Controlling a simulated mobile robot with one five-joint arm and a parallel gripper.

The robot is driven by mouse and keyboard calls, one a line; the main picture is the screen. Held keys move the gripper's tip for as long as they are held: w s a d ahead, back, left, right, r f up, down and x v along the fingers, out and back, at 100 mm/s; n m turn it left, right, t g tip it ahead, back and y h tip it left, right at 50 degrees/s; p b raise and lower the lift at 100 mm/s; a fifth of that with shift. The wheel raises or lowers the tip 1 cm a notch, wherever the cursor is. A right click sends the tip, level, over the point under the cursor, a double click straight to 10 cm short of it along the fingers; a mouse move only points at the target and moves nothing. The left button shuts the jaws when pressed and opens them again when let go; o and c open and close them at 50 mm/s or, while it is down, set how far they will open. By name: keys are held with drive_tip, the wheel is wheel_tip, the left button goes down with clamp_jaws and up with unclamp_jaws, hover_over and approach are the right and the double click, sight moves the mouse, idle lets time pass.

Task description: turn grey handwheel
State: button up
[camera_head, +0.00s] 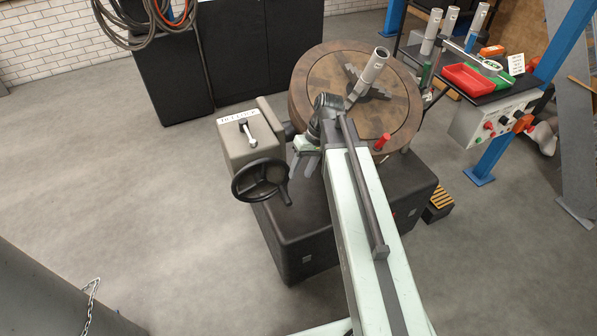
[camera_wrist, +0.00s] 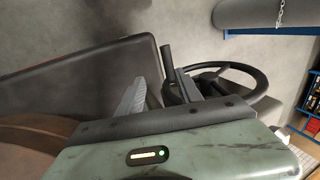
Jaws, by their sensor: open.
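The grey handwheel (camera_head: 239,193), dark with spokes, is on the front of a beige gearbox (camera_head: 248,143) in the head view. A dark handle peg (camera_head: 286,191) sticks out at its right side. My gripper (camera_head: 306,166) is just right of and slightly above the wheel, its fingers pointing down, apart from the rim as far as I can tell. In the wrist view the wheel (camera_wrist: 264,83) lies beyond the right finger, which overlaps part of it. My gripper (camera_wrist: 160,95) is open there, with the handle peg (camera_wrist: 167,62) seen between its fingers. Nothing is held.
A round brown turntable (camera_head: 308,95) stands on a dark base (camera_head: 310,245) behind and beside the wheel. A small lever (camera_head: 248,134) is on the gearbox. A bench with red tray (camera_head: 468,80) and control box is at right. The floor left is clear.

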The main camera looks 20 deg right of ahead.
drive_tip(key=p+v, duration=0.2)
drive_tip(key=v, duration=0.2)
drive_tip(key=shift+c, duration=0.9)
drive_tip(key=s+a+h, duration=0.1)
drive_tip(key=s+a+f+m+h, duration=0.1)
drive_tip(key=s, duration=0.1)
drive_tip(key=s+a+h, duration=0.1)
drive_tip(key=s, duration=0.1)
drive_tip(key=shift+a+f, duration=0.2)
drive_tip(key=shift+a, duration=0.1)
clamp_jaws()
drive_tip(key=shift+m+t+h, duration=0.3)
drive_tip(key=shift+m+h, duration=0.1)
